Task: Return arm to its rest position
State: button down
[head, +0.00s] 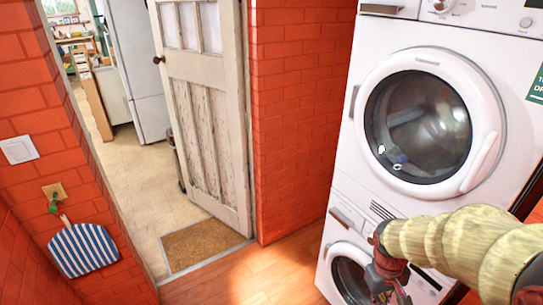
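My arm (465,245), in a pale yellow ribbed cover, reaches in from the lower right of the head view, in front of the stacked white machines. At its left end is my gripper (390,288), dark and reddish, pointing down near the bottom edge in front of the lower machine. Its fingers are small and partly cut off by the frame, so I cannot tell whether they are open or shut. I see no object clearly held in it.
A white dryer (345,125) stands on a washing machine (335,245) at right, close to my arm. A worn door (205,110) stands open at centre-left. A doormat (203,243) lies at the doorway. The wooden floor (255,280) left of the machines is clear.

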jog(key=s+a+r+t, duration=0.3)
jog(key=s+a+r, duration=0.1)
jog(key=r, duration=0.6)
jog(key=s+a+r+m+t+y, duration=0.1)
jog(key=s+a+r+t, duration=0.2)
jog(key=a+r, duration=0.4)
notch_tip(320, 180, up, 3)
jog(key=shift+s+f+m, duration=0.15)
jog(key=shift+s+m, duration=0.15)
jog(key=shift+s, duration=0.15)
